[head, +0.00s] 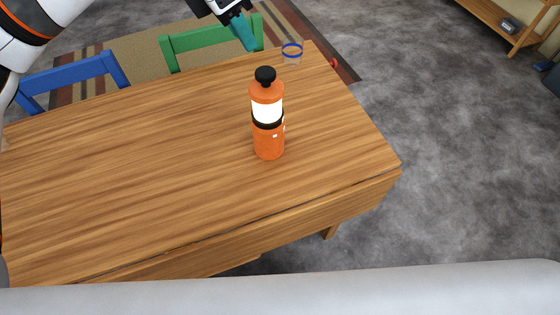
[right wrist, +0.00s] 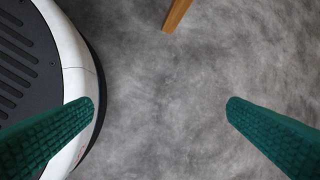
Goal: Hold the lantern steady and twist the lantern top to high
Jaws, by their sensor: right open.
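The orange lantern (head: 268,142) stands upright on the wooden table (head: 140,165), right of its middle. It has a glowing white section, a black band below that, and an orange top with a black knob (head: 265,75). My left gripper (head: 248,44) is at the far edge of the table in the head view, beyond the lantern and apart from it. Its teal fingers overlap, so its opening is unclear. My right gripper (right wrist: 161,104) shows only in the right wrist view. Its green fingers are wide apart and empty above the grey floor.
A clear glass with a blue rim (head: 292,52) stands near the table's far right corner. A green chair (head: 205,37) and a blue chair (head: 70,72) are behind the table. The tabletop around the lantern is clear. A wooden shelf (head: 490,14) is at the upper right.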

